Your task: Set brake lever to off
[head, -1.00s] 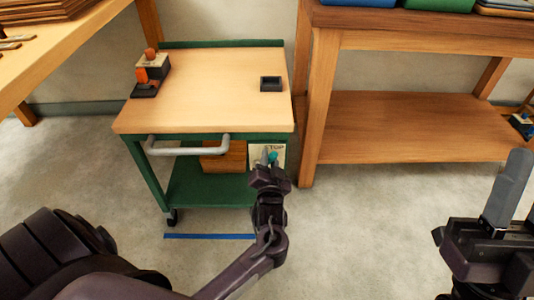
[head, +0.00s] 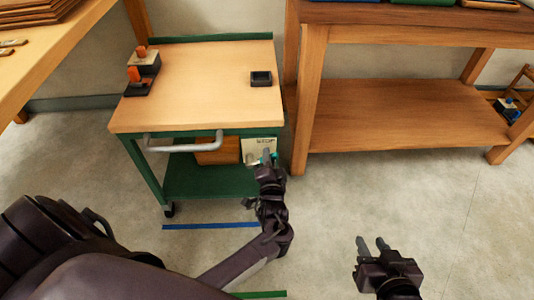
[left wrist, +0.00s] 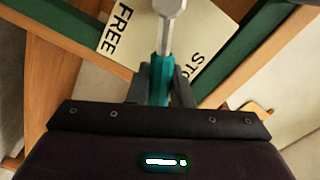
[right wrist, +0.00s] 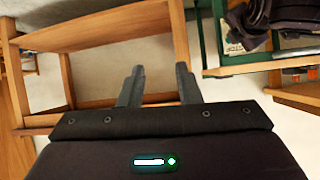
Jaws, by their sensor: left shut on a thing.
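The brake lever has a teal grip (left wrist: 160,75) and a grey metal shaft (left wrist: 168,25). It stands in front of a pale plate (left wrist: 118,30) on the cart's front, marked FREE on the left and STOP on the right in the left wrist view. My left gripper (left wrist: 160,88) is shut around the teal grip; the shaft passes between the two words. In the head view the left gripper (head: 267,160) hides most of the lever and part of the plate (head: 262,147). My right gripper (head: 372,243) is open and empty over the floor at the right.
The green cart has a wooden top (head: 205,85), a grey handle (head: 184,145) and a lower shelf. Orange-topped blocks (head: 137,80) and a small black tray (head: 261,79) sit on it. A wooden shelf unit (head: 400,115) stands close at its right. Blue tape (head: 210,226) marks the floor.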

